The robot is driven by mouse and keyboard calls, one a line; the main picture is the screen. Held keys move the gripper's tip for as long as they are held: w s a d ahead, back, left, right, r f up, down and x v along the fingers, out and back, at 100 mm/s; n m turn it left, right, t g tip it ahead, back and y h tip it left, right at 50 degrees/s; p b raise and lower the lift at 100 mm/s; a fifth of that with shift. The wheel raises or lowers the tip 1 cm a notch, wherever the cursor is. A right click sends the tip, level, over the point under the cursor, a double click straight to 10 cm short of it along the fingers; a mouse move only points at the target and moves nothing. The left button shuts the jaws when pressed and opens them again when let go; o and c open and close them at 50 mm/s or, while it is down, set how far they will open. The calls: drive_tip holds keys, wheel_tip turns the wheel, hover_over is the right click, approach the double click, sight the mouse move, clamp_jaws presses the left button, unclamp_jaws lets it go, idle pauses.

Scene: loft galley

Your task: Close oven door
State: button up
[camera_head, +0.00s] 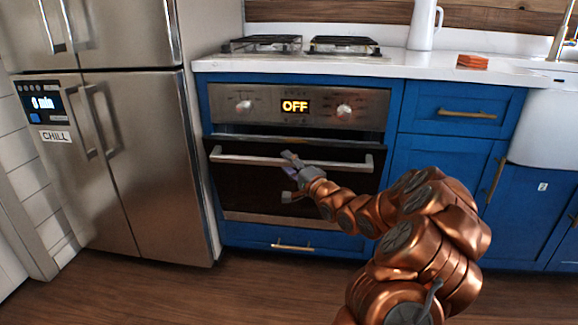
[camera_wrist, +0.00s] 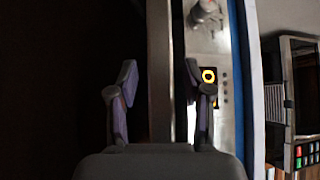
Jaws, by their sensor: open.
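The oven (camera_head: 220,93) is built into the blue cabinets, with a steel control panel reading OFF. Its dark oven door (camera_head: 240,185) has a long steel handle (camera_head: 240,160) across the top. The door appears slightly ajar, its top leaning out with a dark gap below the panel. My gripper (camera_head: 287,178) is open in front of the door, just right of the handle's middle. In the wrist view, the two fingers of my gripper (camera_wrist: 160,100) stand apart, with a long bar, likely the handle, running between them. I cannot tell whether they touch it.
A steel fridge (camera_head: 150,170) stands close on the left. A cooktop (camera_head: 300,46), a white pitcher (camera_head: 424,25) and an orange stack (camera_head: 472,61) are on the white counter. A blue drawer (camera_head: 270,240) lies below the oven. The wooden floor (camera_head: 200,290) in front looks clear.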

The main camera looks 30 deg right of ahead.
drive_tip(key=shift+c, duration=0.4)
clamp_jaws()
idle(0.4)
